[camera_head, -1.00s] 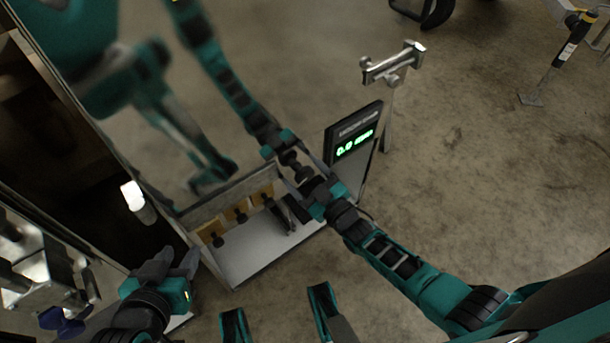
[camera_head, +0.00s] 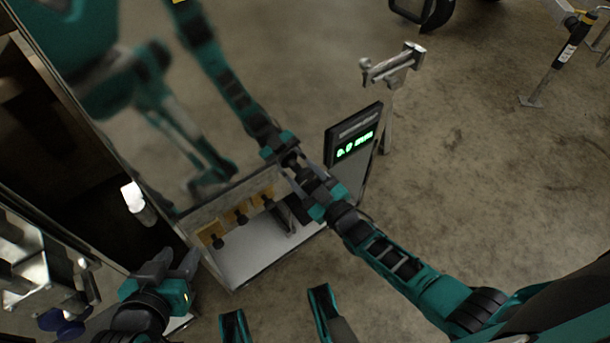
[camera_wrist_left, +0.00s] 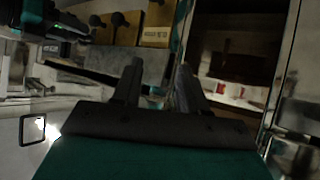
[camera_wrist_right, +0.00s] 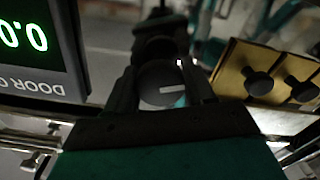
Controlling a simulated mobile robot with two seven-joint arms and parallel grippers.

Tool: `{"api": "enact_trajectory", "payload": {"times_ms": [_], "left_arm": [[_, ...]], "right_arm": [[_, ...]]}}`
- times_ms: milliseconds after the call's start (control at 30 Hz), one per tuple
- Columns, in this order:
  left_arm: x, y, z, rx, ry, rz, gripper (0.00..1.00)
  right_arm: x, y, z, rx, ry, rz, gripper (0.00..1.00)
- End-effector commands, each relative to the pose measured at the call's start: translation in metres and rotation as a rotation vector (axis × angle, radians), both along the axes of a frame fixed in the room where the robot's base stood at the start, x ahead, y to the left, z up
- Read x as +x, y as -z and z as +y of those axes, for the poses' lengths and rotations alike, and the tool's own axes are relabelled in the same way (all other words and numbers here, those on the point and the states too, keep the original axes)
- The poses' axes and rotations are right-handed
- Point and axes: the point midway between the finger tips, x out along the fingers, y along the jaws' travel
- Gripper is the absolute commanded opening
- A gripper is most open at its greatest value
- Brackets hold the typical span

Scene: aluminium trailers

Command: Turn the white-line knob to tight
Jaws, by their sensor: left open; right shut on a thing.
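The white-line knob (camera_wrist_right: 160,82) is a round black knob with a short white line on its face. In the right wrist view it sits between the fingers of my right gripper (camera_wrist_right: 162,92), which is shut on it. The line lies nearly level there, running from the knob's middle toward its right side. In the head view my right gripper (camera_head: 297,176) is at the panel beside the display and hides the knob. My left gripper (camera_head: 180,262) is open and empty at the lower left; its fingers also show apart in the left wrist view (camera_wrist_left: 158,80).
A display (camera_head: 355,143) with green digits reading 0.0 stands right beside my right gripper. Several other black knobs on yellow plates (camera_head: 238,213) line the panel to the left. A shiny metal wall (camera_head: 150,110) rises behind. Open floor lies to the right.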

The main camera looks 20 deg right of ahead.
Motion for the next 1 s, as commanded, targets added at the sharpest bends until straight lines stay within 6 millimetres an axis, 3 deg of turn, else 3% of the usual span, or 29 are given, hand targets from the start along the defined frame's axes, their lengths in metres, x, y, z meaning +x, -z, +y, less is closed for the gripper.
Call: {"api": "enact_trajectory", "payload": {"times_ms": [367, 1000], "left_arm": [[-0.0002, 0.0005, 0.0006, 0.001, -0.001, 0.001, 0.43], [-0.0009, 0.0050, 0.0004, 0.002, 0.000, 0.007, 0.43]], "right_arm": [[-0.0006, 0.0016, -0.0005, 0.195, 0.000, 0.075, 0.23], [-0.0015, 0.0023, 0.0011, 0.764, 0.001, 0.283, 0.23]]}}
